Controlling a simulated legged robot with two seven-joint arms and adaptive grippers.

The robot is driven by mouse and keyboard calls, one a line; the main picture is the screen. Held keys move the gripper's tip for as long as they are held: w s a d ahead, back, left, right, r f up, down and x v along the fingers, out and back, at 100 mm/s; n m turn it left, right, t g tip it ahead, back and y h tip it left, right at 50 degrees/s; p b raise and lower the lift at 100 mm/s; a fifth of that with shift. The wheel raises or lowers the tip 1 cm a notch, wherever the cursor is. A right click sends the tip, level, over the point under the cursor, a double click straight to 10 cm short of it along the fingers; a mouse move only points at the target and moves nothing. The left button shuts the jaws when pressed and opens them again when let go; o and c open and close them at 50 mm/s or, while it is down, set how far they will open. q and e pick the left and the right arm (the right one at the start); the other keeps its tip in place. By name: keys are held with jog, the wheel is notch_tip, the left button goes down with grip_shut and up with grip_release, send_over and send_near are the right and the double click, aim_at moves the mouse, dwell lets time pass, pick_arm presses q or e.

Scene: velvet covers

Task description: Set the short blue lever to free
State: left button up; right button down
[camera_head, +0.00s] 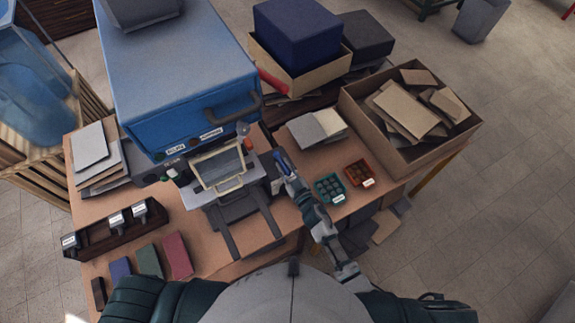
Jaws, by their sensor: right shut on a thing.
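A small machine with a cream-framed plate (219,170) stands at the middle of the table. The short blue lever (280,158) sticks up at its right side, small and partly covered by my gripper. My right gripper (284,169) is shut on the blue lever, with its arm coming up from the lower right. Any mark for free is too small to read. My left gripper is not in view.
A big blue box-shaped unit (180,75) with a handle stands behind the machine. A red-orange knob (248,143) is close to the lever. An open cardboard box (436,143) stands farther right.

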jog(key=shift+s+f, duration=0.15)
jog(key=shift+f, duration=0.2)
jog(key=c, duration=1.1)
grip_release()
jog(key=shift+r, duration=0.2)
jog(key=v, duration=1.2)
jog(key=shift+s+a, duration=0.1)
jog(key=shift+a, duration=0.1)
